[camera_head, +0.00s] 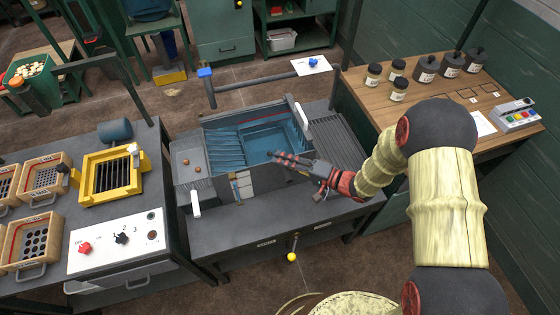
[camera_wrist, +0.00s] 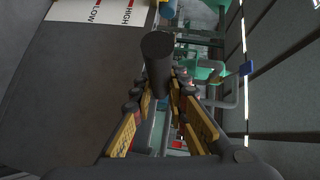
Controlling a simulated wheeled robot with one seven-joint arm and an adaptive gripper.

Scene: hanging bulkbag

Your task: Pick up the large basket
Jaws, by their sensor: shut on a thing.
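My gripper (camera_head: 274,156) reaches in from the right over the front edge of a grey tank (camera_head: 268,180). In the wrist view its fingers (camera_wrist: 165,90) are closed around a dark round bar (camera_wrist: 158,46). I cannot tell whether this bar is a basket handle. Inside the tank, a blue-tinted slatted or wire form (camera_head: 226,152) shows, which may be the large basket. My gripper hides part of the tank's near right side.
Several small wooden-framed baskets (camera_head: 45,177) and a yellow frame (camera_head: 110,187) stand on the left bench. A blue-ended bar (camera_head: 255,84) spans behind the tank.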

